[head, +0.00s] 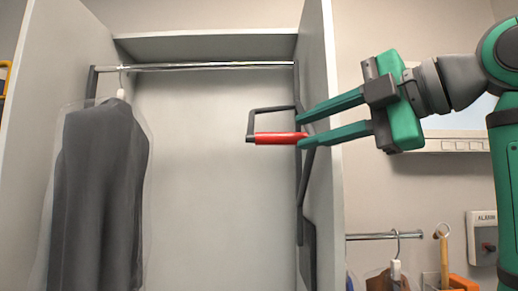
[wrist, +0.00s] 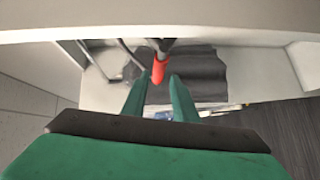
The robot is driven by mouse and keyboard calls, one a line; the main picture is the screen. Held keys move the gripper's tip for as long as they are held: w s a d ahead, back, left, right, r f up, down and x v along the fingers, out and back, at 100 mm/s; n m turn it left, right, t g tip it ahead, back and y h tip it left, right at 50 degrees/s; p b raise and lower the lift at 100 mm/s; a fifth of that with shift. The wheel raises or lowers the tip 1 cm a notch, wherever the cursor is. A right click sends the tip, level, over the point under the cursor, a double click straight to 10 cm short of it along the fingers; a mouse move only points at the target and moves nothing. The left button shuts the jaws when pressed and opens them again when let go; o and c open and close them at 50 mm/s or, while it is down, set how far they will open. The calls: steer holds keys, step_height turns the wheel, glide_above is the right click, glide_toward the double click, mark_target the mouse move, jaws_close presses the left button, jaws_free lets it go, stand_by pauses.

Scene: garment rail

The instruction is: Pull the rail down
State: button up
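The rail (head: 205,67) is a chrome bar across the top of the wardrobe, level and high up. A dark frame with a red handle (head: 278,138) hangs from the rail's right side, inside the right wall. The red handle also shows in the wrist view (wrist: 158,70). My gripper (head: 301,131) is open, its green fingers reaching in from the right past the wall's front edge. In the wrist view the gripper (wrist: 158,84) has the handle's end at or just beyond the gap between its fingertips. I cannot tell whether they touch.
A dark garment in a clear cover (head: 100,160) hangs at the rail's left. The wardrobe's right wall (head: 322,190) stands close to my fingers. A lower rail (head: 385,236) with hangers and a grey alarm box (head: 483,236) are outside at right. The wardrobe's middle is free.

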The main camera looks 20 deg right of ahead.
mark_target(266, 144)
steer(key=x, duration=1.1)
steer(key=shift+w, duration=0.15)
jaws_close()
